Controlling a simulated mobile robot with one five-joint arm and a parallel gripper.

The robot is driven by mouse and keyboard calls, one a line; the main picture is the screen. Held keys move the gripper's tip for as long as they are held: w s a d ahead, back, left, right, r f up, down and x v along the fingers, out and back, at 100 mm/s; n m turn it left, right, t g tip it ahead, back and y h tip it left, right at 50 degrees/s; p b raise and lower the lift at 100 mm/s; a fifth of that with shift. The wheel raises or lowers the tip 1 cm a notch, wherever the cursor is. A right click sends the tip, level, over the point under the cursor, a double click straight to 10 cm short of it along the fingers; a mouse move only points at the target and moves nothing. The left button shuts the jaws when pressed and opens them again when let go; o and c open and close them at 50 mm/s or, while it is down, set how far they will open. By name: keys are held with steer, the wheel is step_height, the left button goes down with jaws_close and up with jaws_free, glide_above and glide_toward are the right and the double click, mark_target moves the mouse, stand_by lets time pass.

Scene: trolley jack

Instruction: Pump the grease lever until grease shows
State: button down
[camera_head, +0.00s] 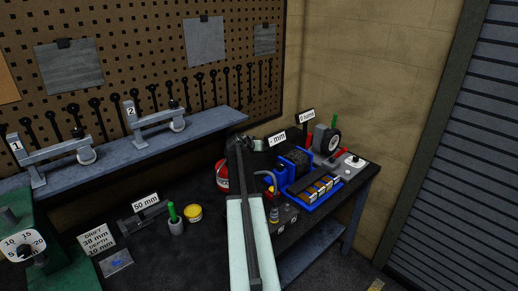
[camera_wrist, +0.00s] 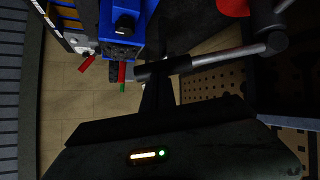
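My arm (camera_head: 245,215) reaches up from the bottom middle of the head view. My gripper (camera_head: 258,145) is at its far end above the bench, small and dark; its finger gap cannot be made out. In the wrist view a grey rod (camera_wrist: 215,58) runs between two dark pieces; I cannot tell whether it is a lever or part of my gripper. A red round body (camera_head: 222,177) stands just left of my arm, partly hidden by it; a red shape (camera_wrist: 232,6) also shows in the wrist view. No grease lever or fresh grease can be clearly identified.
A blue machine (camera_head: 294,163) and a blue tray (camera_head: 318,190) stand right of my arm. A yellow tub (camera_head: 194,213) and a green-handled tool in a cup (camera_head: 174,220) stand left. A shelf (camera_head: 130,148) with two numbered fixtures runs along the pegboard (camera_head: 150,50).

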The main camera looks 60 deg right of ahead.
steer(key=d+r+p+v, duration=0.1)
steer(key=p+v, duration=0.5)
steer(key=v, duration=0.6)
steer(key=shift+r+p, duration=0.25)
steer(key=shift+p, duration=0.15)
